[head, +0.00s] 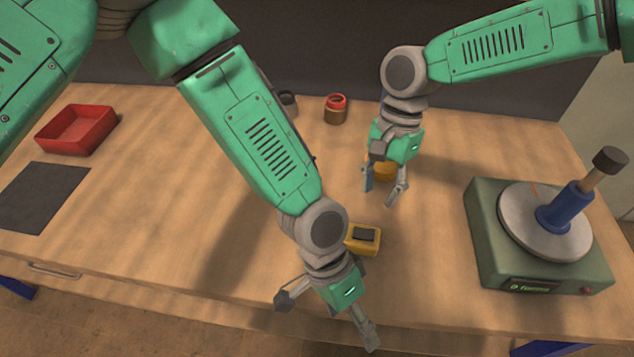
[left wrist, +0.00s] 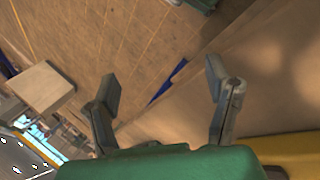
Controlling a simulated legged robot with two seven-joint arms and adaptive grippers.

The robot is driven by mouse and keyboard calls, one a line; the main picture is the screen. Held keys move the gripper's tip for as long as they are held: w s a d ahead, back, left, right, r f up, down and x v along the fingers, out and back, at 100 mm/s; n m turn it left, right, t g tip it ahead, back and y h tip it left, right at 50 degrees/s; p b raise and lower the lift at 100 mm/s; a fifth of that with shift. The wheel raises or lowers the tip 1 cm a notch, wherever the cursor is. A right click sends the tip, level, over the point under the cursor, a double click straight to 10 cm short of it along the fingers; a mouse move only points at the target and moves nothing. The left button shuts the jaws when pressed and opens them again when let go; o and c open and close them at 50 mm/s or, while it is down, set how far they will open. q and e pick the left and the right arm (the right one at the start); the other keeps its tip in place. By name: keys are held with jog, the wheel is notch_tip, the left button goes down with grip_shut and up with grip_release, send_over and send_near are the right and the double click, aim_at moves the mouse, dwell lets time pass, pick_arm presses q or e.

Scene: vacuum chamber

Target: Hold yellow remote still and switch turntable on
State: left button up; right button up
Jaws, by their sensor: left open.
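The yellow remote (head: 368,247), with a dark top part, lies on the table just behind my left wrist in the head view. A yellow surface, likely the remote, shows at the lower right of the left wrist view (left wrist: 295,146). My left gripper (head: 328,322) is open and empty near the table's front edge; its spread fingers show in the left wrist view (left wrist: 164,86). The turntable, a green box (head: 493,250) with a grey disc (head: 522,228) and blue post (head: 567,207), stands at right. My right gripper (head: 381,193) is open, behind the remote.
An orange-yellow round object (head: 384,171) is partly hidden behind my right gripper. A red-topped jar (head: 336,110) and a dark jar (head: 288,103) stand at the back. A red tray (head: 77,130) and dark mat (head: 42,195) are at left. Table between remote and turntable is clear.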

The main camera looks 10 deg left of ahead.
pick_arm(q)
jog(key=w+a+r+m+t+y, duration=0.2)
jog(key=w+a+r+m, duration=0.25)
jog(key=w, duration=0.55)
jog(key=w+a+r+m+t+y, duration=0.25)
jog(key=w+r+m, duration=0.35)
jog(key=w, duration=0.3)
jog(key=shift+g, duration=0.25)
notch_tip(320, 180, down, 11)
jog(key=shift+f, duration=0.2)
jog(key=shift+a+f, duration=0.2)
jog(key=shift+f, duration=0.45)
jog(key=shift+a+f, duration=0.15)
jog(key=shift+a, duration=0.05)
pick_arm(e)
jog(key=shift+w+d+f, duration=0.1)
jog(key=shift+d, duration=0.25)
